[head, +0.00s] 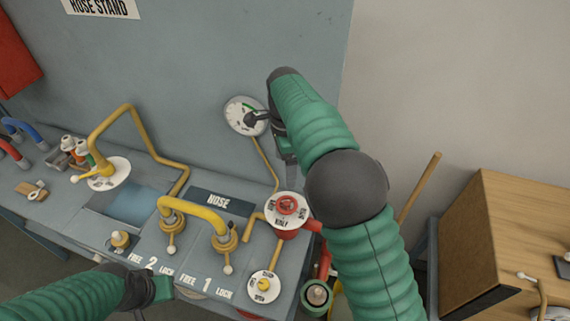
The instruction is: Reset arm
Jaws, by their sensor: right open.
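My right arm reaches up from the lower right and bends over the panel. My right gripper (258,118) is open, its dark fingers in front of the right edge of a round white gauge (240,113); I cannot tell whether they touch it. Nothing shows held in it. My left gripper (155,288) is at the lower left, by the front edge of the grey bench (65,205); its fingers are too unclear to tell open from shut.
A red valve with a white dial (287,208) stands just left of my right forearm. Yellow hose pipes (195,212) rise from the bench, with a yellow knob dial (264,285) nearby. A wooden cabinet (510,230) stands at right. The pale wall (460,70) is bare.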

